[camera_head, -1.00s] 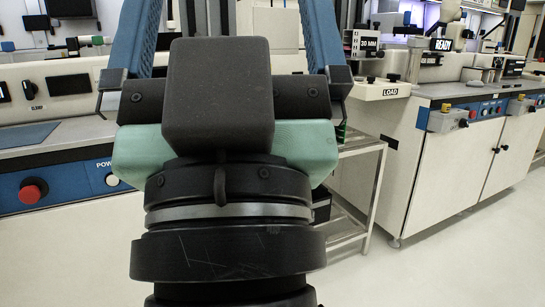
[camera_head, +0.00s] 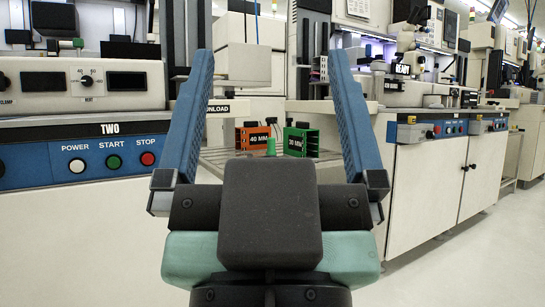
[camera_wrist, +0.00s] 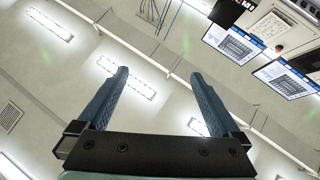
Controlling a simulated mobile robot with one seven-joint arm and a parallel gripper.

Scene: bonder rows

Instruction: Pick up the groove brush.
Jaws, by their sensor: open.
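I cannot make out the groove brush for certain in either view. A small green upright object (camera_head: 271,147) stands on the shelf between the two machines, beyond my gripper; it is too small to tell what it is. My gripper (camera_head: 270,62) is raised in front of the head camera with its two blue fingers spread wide and nothing between them. In the wrist view my gripper (camera_wrist: 159,75) is also open and empty, pointing up at the ceiling lights.
An orange "40 MM" box (camera_head: 258,138) and a green "30 MM" box (camera_head: 299,141) stand on the shelf. A machine with a blue panel (camera_head: 110,160) marked "TWO" is at the left. White cabinets (camera_head: 425,190) stand at the right, with clear floor (camera_head: 470,265) before them.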

